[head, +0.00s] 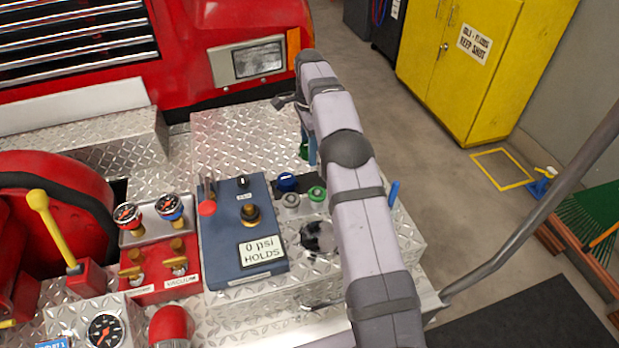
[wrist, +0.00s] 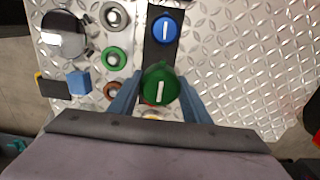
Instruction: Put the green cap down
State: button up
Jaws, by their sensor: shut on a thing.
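My gripper (wrist: 160,98) is shut on the green cap (wrist: 160,84), a round knob with a white mark, held between its blue fingers. In the head view, the cap (head: 304,152) shows beside my gripper (head: 309,158), partly behind my arm, over the diamond-plate deck. In the wrist view, the cap overlaps the lower end of a dark strip (wrist: 160,58); whether it touches the strip is unclear. A blue cap (wrist: 165,29) sits on that strip. A green-ringed port (wrist: 115,59) is left of the held cap.
A grey-ringed port (wrist: 115,16) and a brown-ringed port (wrist: 113,91) flank the green one. Bare diamond plate (wrist: 240,60) lies right of the strip in the wrist view.

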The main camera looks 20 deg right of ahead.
aim_at(310, 182)
jog(key=shift+f+p, duration=1.45)
jog(key=shift+f, duration=3.15)
jog(key=shift+f, duration=0.15)
jog(key=shift+f+b, duration=0.35)
jog(key=shift+b, duration=0.05)
jog(key=shift+s+f, duration=0.15)
